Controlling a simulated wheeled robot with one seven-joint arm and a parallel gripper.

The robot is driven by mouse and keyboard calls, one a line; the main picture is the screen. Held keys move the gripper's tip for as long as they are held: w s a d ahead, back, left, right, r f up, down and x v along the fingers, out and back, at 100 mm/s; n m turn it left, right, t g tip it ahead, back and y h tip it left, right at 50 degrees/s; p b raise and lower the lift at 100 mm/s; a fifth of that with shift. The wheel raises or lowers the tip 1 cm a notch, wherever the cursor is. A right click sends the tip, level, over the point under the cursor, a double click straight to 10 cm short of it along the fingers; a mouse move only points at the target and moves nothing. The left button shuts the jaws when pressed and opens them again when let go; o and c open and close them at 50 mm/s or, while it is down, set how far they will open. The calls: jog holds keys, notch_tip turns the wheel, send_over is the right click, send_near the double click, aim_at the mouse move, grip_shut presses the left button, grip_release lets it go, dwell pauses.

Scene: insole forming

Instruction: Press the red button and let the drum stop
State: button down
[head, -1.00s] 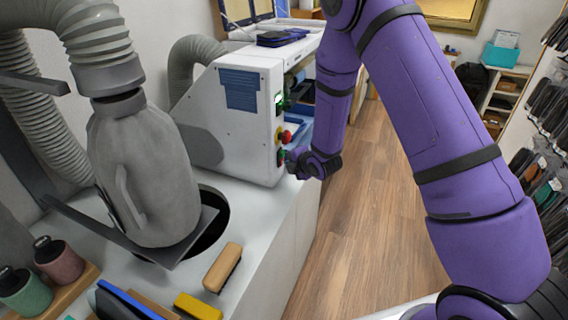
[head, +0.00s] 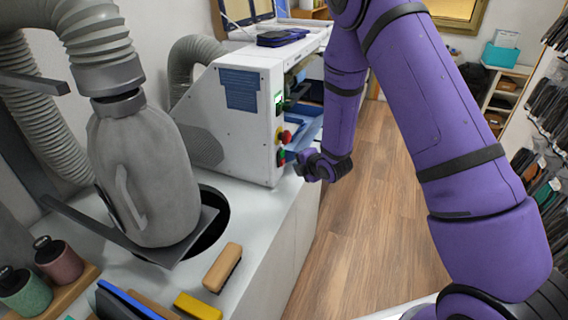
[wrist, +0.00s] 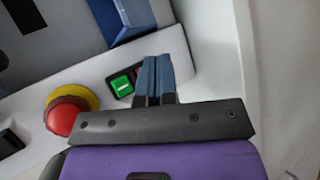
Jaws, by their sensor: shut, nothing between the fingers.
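A white machine (head: 240,125) carries a control panel on its right edge. A small switch has a green button (wrist: 121,85) and a red button (wrist: 138,72); the fingers partly hide the red one. A red mushroom knob on a yellow ring (head: 286,137) sits above the switch and also shows in the wrist view (wrist: 66,114). My gripper (head: 301,167) is shut and empty, beside the switch with a small gap in the head view. Its fingers (wrist: 156,65) lie together in the wrist view.
A grey dust bag (head: 145,175) and hoses stand at the left. A wooden block (head: 222,267) and a yellow block (head: 197,306) lie on the white bench (head: 262,235). Open wooden floor (head: 375,215) lies right of the bench.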

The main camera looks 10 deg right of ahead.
jog(key=s+d, duration=0.2)
jog(key=d, duration=0.1)
jog(key=shift+s+d, duration=0.1)
jog(key=shift+s, duration=0.05)
dwell(0.6)
jog(key=s+d+r+m+g+h, duration=0.1)
jog(key=s+d+r+m, duration=0.2)
jog(key=r, duration=0.5)
jog(key=s+d+r+m+h, duration=0.1)
jog(key=s+r+m+h, duration=0.15)
jog(key=r+m, duration=0.45)
jog(key=s+d+r+m+g+h, duration=0.15)
jog(key=s+r, duration=0.25)
jog(key=r, duration=0.6)
jog(key=s+r+m+g, duration=0.1)
jog(key=s+r+m, duration=0.2)
jog(key=s, duration=0.6)
jog(key=s+r+m+g, duration=0.1)
jog(key=s+r+m, duration=0.3)
jog(key=s, duration=0.5)
jog(key=s+r+m+g+y, duration=0.1)
jog(key=s+r+m, duration=0.3)
jog(key=s, duration=0.5)
jog(key=shift+a+m, duration=0.25)
jog(key=shift+m, duration=0.2)
dwell(0.9)
